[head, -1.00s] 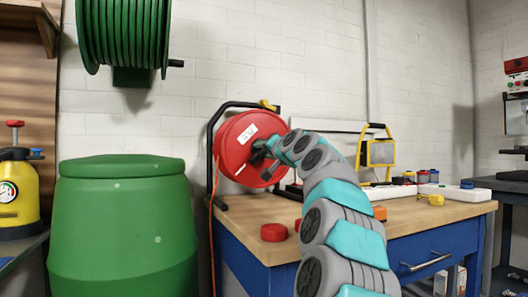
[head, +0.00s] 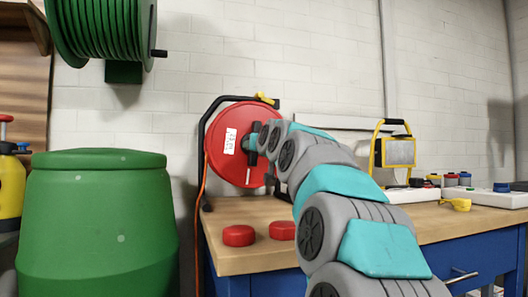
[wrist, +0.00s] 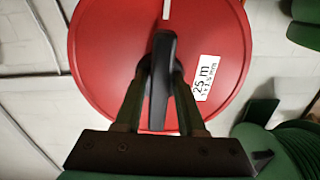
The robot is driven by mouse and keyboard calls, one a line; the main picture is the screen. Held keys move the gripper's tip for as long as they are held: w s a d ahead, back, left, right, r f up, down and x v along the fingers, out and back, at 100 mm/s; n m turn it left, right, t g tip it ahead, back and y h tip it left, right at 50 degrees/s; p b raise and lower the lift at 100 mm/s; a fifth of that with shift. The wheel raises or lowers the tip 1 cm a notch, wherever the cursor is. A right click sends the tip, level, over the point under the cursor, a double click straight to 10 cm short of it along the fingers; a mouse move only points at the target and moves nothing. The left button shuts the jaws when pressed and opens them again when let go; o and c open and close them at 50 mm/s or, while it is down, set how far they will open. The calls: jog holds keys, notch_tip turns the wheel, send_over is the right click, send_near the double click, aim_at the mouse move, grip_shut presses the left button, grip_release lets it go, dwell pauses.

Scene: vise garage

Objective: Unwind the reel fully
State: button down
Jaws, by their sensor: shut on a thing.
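The red cable reel (head: 222,165) stands in a black frame (head: 203,135) on the workbench. A white "25 m" label (head: 230,141) is on its disc; in the wrist view the label (wrist: 206,78) is on the right. A white stripe (head: 248,176) is low on the disc. My gripper (head: 255,143) is at the disc's right side. In the wrist view my gripper (wrist: 161,70) has its fingers on both sides of a black handle (wrist: 163,50), shut on it. An orange cable (head: 202,195) hangs from the reel's left side. My arm hides part of the reel.
Two red round pieces (head: 239,235) lie on the wooden workbench (head: 232,262) near its front. A yellow work lamp (head: 398,152) stands behind my arm. A green barrel (head: 95,225) is at left, below a green hose reel (head: 100,28) on the wall.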

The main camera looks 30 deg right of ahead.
jog(key=n, duration=0.4)
jog(key=shift+d+n, duration=0.1)
jog(key=shift+n, duration=0.3)
jog(key=n+p, duration=0.1)
jog(key=n, duration=0.1)
jog(key=n+p, duration=0.1)
jog(key=n, duration=0.1)
jog(key=shift+d+r+n, duration=0.1)
jog(key=shift+r+n, duration=0.1)
jog(key=shift+n, duration=0.1)
jog(key=shift+n+p, duration=0.65)
jog(key=shift+n, duration=0.25)
jog(key=n+p, duration=0.3)
jog(key=n, duration=0.1)
jog(key=shift+s+d+r+p, duration=0.1)
jog(key=shift+r+p, duration=0.1)
jog(key=shift+p, duration=0.15)
jog(key=shift+f+n+p, duration=0.1)
jog(key=shift+n+p, duration=1.1)
jog(key=shift+n, duration=0.2)
jog(key=shift+f, duration=0.1)
jog(key=c, duration=0.7)
grip_release()
